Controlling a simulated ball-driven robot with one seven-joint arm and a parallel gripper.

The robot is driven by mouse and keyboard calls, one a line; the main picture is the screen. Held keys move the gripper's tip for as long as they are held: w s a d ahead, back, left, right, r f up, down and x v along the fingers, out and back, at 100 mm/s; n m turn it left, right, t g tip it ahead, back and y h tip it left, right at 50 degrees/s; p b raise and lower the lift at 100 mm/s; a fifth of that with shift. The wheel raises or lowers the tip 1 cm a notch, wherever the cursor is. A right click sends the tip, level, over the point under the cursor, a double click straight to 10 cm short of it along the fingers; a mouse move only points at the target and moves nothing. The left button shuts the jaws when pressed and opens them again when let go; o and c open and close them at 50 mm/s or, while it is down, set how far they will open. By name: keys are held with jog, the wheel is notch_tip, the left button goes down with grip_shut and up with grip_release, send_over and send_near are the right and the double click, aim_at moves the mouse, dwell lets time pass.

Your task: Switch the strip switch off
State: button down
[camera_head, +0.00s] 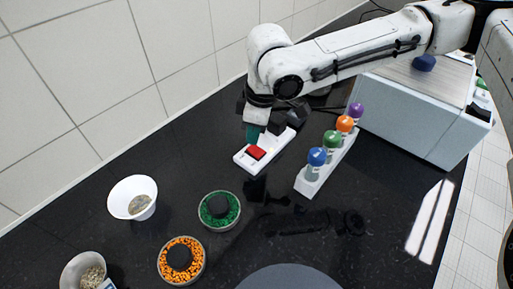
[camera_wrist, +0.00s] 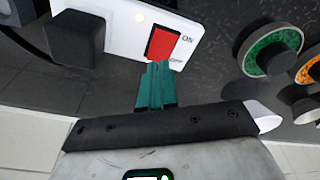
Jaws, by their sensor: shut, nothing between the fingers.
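The white power strip (camera_head: 243,160) lies on the black worktop and carries a red rocker switch (camera_head: 256,152). In the wrist view the switch (camera_wrist: 162,43) is close up, with "ON" and "OFF" printed beside it on the white strip (camera_wrist: 123,22). My gripper (camera_head: 252,138) is shut and empty, pointing down over the strip just behind the switch. In the wrist view its teal fingertips (camera_wrist: 158,67) are at the OFF end of the switch. I cannot tell whether they touch it. A black plug block (camera_wrist: 75,42) sits on the strip.
A white rack (camera_head: 311,187) with several coloured-topped bottles stands right of the strip. In front are a green-filled bowl (camera_head: 235,213), an orange-filled bowl (camera_head: 200,258) and a white bowl (camera_head: 118,200). A large grey box (camera_head: 405,115) stands at right. The tiled wall runs behind.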

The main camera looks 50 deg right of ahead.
aim_at(254, 148)
jog(key=shift+f+b, duration=0.75)
jog(key=shift+f, duration=0.5)
dwell(1.1)
jog(key=shift+r, duration=0.15)
jog(key=shift+r+p, duration=3.4)
jog(key=shift+p, duration=0.1)
